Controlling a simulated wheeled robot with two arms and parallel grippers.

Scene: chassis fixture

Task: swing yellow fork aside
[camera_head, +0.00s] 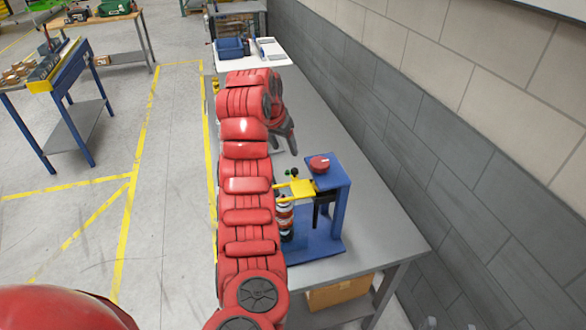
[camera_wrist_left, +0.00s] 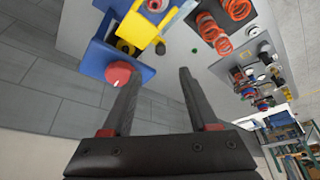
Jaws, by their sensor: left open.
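The yellow fork (camera_head: 297,189) juts left from the top of a blue fixture (camera_head: 333,178) on the grey bench. In the left wrist view the fork (camera_wrist_left: 138,24) shows beyond the fingers, beside the blue fixture (camera_wrist_left: 92,62). A red knob (camera_head: 319,164) tops the fixture; in the wrist view it (camera_wrist_left: 117,73) appears close to the left-hand finger. My left gripper (camera_head: 291,148) is open and empty, apart from the fork, above the bench on the fixture's far side. In the wrist view its two fingers (camera_wrist_left: 160,75) are spread. My right gripper is not in view.
A cylindrical part (camera_head: 285,218) stands under the fork, partly hidden by my left arm. Orange coil springs (camera_wrist_left: 213,32) show in the wrist view. The grey bench (camera_head: 385,225) is clear right of the fixture. A grey wall (camera_head: 430,150) runs along its right side.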

